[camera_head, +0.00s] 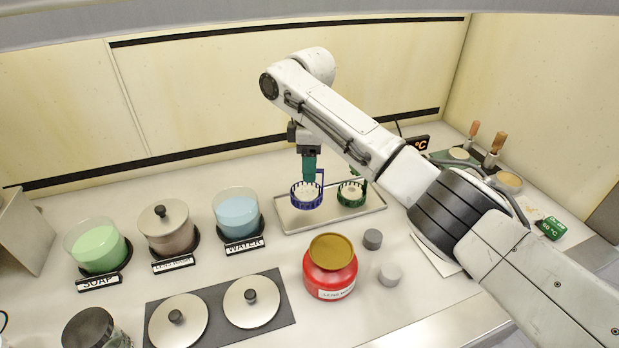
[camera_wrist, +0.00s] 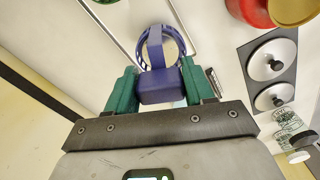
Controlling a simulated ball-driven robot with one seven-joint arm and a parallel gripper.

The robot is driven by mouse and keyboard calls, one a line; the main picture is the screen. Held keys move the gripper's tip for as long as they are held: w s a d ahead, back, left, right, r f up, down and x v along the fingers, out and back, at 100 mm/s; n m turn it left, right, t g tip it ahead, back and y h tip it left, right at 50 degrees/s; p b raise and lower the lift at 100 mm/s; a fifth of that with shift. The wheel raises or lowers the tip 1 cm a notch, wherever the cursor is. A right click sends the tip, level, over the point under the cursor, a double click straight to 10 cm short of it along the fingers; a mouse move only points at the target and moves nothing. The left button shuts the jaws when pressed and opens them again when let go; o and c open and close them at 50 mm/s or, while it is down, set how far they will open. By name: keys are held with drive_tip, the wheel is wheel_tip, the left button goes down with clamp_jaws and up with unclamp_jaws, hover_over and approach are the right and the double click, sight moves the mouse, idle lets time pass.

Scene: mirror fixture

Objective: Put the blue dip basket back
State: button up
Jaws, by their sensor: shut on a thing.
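The blue dip basket (camera_head: 306,202) is at the left part of a metal tray (camera_head: 366,220), upright, with something pale inside. Whether it rests on the tray or hangs just above it I cannot tell. My gripper (camera_head: 309,172) is above the basket, and its green fingers are shut on the basket's handle. In the wrist view, the handle's blue block (camera_wrist: 158,88) sits between the two green fingers, with the round basket rim (camera_wrist: 175,45) beyond. A green basket (camera_head: 351,194) stands on the tray just to the right, also with something pale inside.
Two lids (camera_head: 251,302) lie on a dark mat. A red jar (camera_head: 330,267) and small grey cylinders (camera_head: 390,273) stand in front of the tray.

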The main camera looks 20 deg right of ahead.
sight(310, 188)
drive_tip(key=shift+w+d+f, duration=0.25)
drive_tip(key=shift+w+f, duration=0.55)
drive_tip(key=shift+f, duration=0.25)
drive_tip(key=shift+f+p, duration=0.45)
drive_tip(key=shift+f, duration=1.05)
drive_tip(key=shift+f, duration=0.1)
drive_tip(key=o, duration=1)
drive_tip(key=shift+o, duration=0.2)
wheel_tip(310, 188, up, 12)
drive_tip(key=shift+r+b, duration=0.15)
drive_tip(key=shift+b, duration=0.85)
